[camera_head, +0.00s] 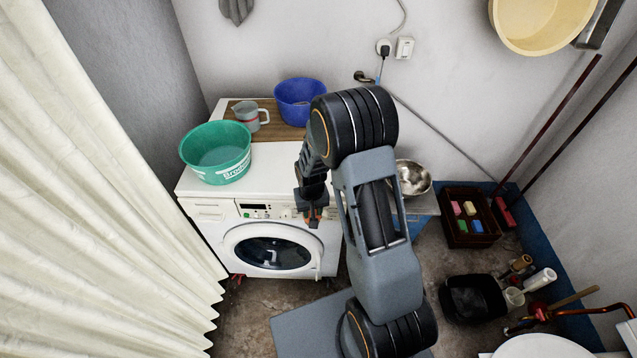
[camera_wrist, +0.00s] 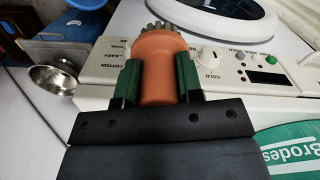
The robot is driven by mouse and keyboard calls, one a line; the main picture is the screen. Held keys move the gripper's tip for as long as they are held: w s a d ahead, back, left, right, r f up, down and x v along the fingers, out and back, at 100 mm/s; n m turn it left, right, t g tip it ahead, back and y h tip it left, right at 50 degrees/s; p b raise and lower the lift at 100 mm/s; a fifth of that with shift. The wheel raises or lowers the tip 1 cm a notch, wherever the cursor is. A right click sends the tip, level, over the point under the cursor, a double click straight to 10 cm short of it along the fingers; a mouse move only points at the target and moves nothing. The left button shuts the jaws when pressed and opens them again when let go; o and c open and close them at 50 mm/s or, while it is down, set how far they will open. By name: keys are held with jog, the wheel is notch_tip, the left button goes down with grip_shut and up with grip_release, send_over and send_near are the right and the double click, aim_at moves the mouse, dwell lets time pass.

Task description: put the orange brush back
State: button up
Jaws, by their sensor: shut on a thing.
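The orange brush (camera_wrist: 158,58) is between the two green-padded fingers of my gripper (camera_wrist: 158,85) in the wrist view. Its grey bristles (camera_wrist: 165,26) point away from the gripper. In the head view my gripper (camera_head: 313,213) hangs in front of the washing machine's control panel, and only small bits of orange show at its fingertips. The gripper is shut on the brush. The brush's far end is hidden between the fingers and the gripper body.
A green basin (camera_head: 217,155), a grey jug (camera_head: 249,115) and a blue basin (camera_head: 299,100) stand on the washing machine (camera_head: 270,250). A metal bowl (camera_head: 412,178) is right of my arm. A dark crate (camera_head: 459,240) with coloured blocks stands at the far right.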

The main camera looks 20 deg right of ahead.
jog(key=s+d+r+m+b, duration=0.1)
jog(key=d+r+m+b, duration=0.25)
jog(key=r+m, duration=0.6)
jog(key=s+d+r+m+b, duration=0.2)
jog(key=r+m+b, duration=0.3)
jog(key=r+m, duration=0.45)
jog(key=shift+w+d+f+m+p, duration=0.45)
jog(key=shift+w+d+f, duration=0.35)
jog(key=shift+w+f, duration=1.2)
jog(key=shift+w+d+f+m+p, duration=0.3)
jog(key=shift+w+d+f+p, duration=0.4)
jog(key=shift+w+f, duration=1.3)
jog(key=shift+w+d+f+m+p, duration=0.4)
jog(key=shift+w+d+f, duration=0.75)
jog(key=shift+w, duration=1.35)
jog(key=shift+w+a+f, duration=0.1)
jog(key=shift+a+f, duration=0.05)
jog(key=shift+f, duration=0.8)
jog(key=shift+a+f, duration=0.1)
jog(key=shift+f, duration=0.8)
jog(key=shift+f, duration=0.1)
